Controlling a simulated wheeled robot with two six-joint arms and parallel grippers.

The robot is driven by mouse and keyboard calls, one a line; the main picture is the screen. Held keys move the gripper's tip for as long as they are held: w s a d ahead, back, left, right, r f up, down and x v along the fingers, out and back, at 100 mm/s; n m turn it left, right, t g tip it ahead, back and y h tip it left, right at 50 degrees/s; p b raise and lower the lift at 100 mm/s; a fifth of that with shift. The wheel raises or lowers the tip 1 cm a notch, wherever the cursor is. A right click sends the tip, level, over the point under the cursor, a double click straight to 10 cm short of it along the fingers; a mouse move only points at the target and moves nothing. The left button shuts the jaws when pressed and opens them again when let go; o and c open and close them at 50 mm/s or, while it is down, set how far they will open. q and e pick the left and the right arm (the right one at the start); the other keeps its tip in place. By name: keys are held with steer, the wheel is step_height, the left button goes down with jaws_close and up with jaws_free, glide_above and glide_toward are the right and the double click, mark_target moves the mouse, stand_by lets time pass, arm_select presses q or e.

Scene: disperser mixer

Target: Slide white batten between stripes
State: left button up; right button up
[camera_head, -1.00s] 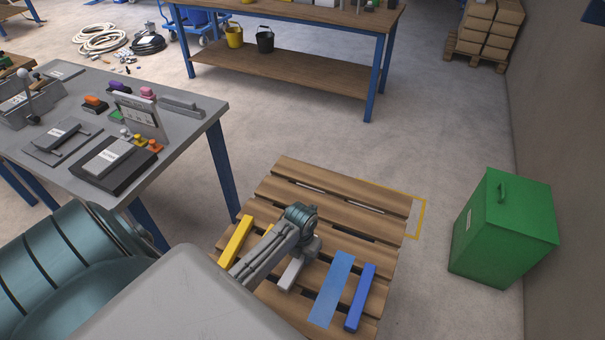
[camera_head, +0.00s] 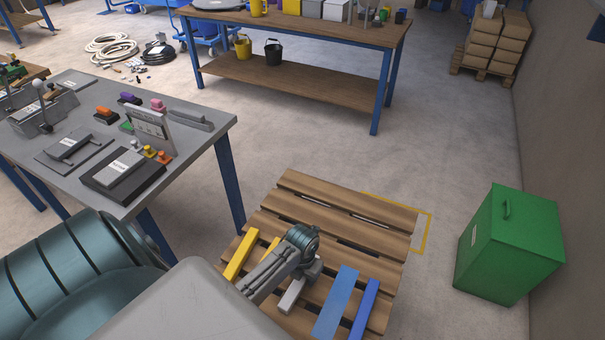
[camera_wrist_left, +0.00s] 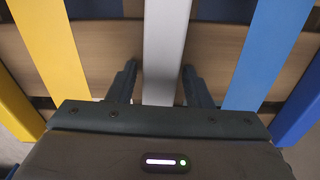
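The white batten (camera_head: 290,297) lies on the wooden pallet (camera_head: 333,212) between a yellow stripe (camera_head: 272,246) and a blue stripe (camera_head: 336,303). My left gripper (camera_head: 306,272) is over it and hides much of it in the head view. In the left wrist view the white batten (camera_wrist_left: 166,45) runs between the open fingers of the gripper (camera_wrist_left: 160,88), the right finger closer to its edge. The yellow stripe (camera_wrist_left: 50,45) is at left and the blue stripe (camera_wrist_left: 268,50) at right. Fingertip contact and height cannot be told. My right gripper is not in view.
A yellow batten (camera_head: 239,256) lies left of the yellow stripe and a blue batten (camera_head: 364,312) right of the blue stripe. A green bin (camera_head: 508,245) stands right of the pallet. A grey table (camera_head: 195,135) stands at left. The pallet's far slats are bare.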

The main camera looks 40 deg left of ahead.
arm_select(q)
steer(key=shift+o, duration=0.7)
step_height(320, 180, up, 11)
steer(key=shift+b, duration=0.3)
steer(key=shift+f, duration=0.15)
